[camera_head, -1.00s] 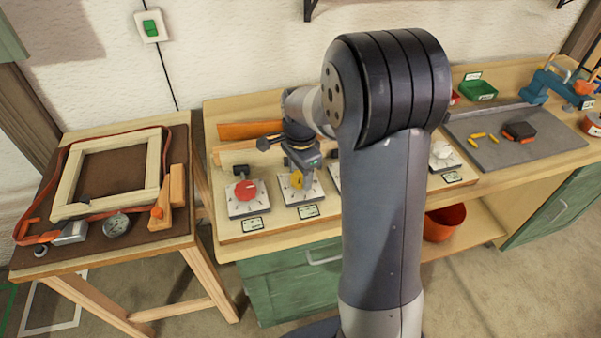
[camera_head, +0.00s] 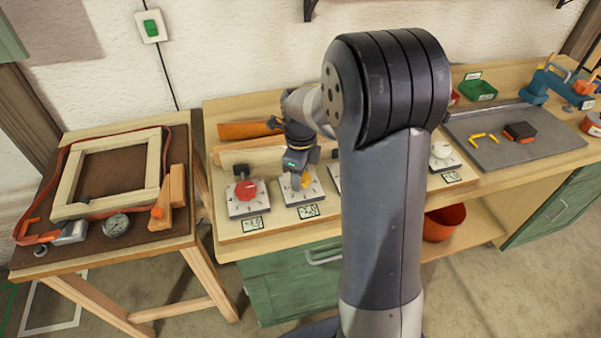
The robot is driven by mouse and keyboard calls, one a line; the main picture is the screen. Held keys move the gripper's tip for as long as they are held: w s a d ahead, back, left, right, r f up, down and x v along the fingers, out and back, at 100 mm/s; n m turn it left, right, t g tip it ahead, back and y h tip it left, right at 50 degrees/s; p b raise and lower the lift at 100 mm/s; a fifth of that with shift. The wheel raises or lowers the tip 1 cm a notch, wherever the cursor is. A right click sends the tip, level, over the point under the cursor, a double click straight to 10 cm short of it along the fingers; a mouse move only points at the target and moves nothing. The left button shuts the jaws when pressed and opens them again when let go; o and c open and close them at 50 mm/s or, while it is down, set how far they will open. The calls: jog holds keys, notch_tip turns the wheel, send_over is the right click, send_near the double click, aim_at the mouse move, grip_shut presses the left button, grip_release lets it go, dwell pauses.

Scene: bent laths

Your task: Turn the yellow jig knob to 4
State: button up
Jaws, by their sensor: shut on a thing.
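The yellow jig knob (camera_head: 305,181) sits on a white dial plate (camera_head: 301,197) on the workbench, to the right of the red knob. My gripper (camera_head: 299,178) points down at it from above and is shut on it. My gripper hides much of the knob, and its pointer and the number it faces are too small to read. A small label (camera_head: 308,211) stands in front of this dial; its figures are not clear.
The red knob (camera_head: 246,190) on its own dial is close on the left. A white knob (camera_head: 441,150) is at the right, past my arm, which hides the dials between. A wooden frame (camera_head: 68,192) lies on the left table. Orange laths (camera_head: 246,130) lie behind the dials.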

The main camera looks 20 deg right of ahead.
jog(key=shift+m, duration=0.9)
jog(key=o, duration=1)
notch_tip(320, 180, up, 11)
jog(key=shift+f, duration=0.1)
notch_tip(320, 180, down, 11)
jog(key=shift+r, duration=0.1)
dwell(0.4)
